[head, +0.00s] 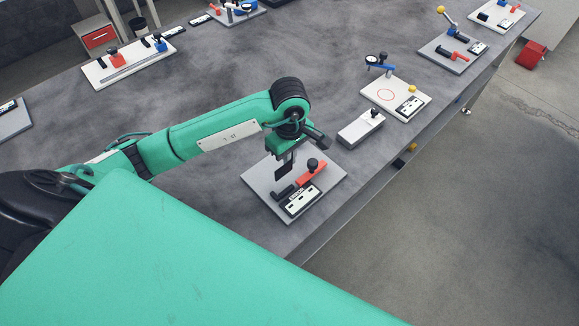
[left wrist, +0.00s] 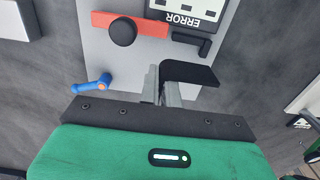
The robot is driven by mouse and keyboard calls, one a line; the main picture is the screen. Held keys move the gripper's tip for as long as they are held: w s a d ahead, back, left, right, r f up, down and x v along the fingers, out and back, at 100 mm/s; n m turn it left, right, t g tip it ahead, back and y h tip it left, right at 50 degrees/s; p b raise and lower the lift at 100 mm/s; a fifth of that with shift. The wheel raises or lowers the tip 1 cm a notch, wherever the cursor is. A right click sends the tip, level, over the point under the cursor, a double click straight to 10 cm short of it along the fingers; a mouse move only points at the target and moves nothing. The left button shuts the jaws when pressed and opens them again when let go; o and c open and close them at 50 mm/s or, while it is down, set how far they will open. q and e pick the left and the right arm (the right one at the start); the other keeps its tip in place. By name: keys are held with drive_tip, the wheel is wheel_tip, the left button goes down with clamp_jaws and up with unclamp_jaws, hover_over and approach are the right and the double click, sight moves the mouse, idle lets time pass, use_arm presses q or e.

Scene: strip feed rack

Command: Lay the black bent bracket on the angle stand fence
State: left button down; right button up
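My left gripper (head: 287,156) is above the grey plate (head: 262,180) of a small station. In the left wrist view its fingers (left wrist: 164,86) are close together on the black bent bracket (left wrist: 190,73). The bracket (head: 284,171) hangs below the gripper in the head view, apparently clear of the plate. On the plate are a red bar (head: 318,170) with a black knob (head: 312,163) and a dark L-shaped piece (head: 283,192), which also shows in the left wrist view (left wrist: 205,46). I cannot tell which part is the fence. My right gripper is out of view.
A display panel (left wrist: 188,14) reading ERROR lies beside the red bar. A blue handle (left wrist: 91,84) stands on the plate's other side. A grey box (head: 360,129) and a white dial-gauge station (head: 397,96) stand farther right. Bare table lies behind the plate.

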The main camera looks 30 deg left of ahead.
sight(290, 178)
use_arm(q)
wheel_tip(290, 178, down, 6)
drive_tip(key=shift+f+p, duration=0.1)
drive_tip(key=shift+p, duration=0.5)
drive_tip(key=shift+f, duration=0.1)
drive_tip(key=shift+f+b, duration=0.1)
drive_tip(key=shift+b, duration=0.2)
drive_tip(key=c, duration=1.6)
unclamp_jaws()
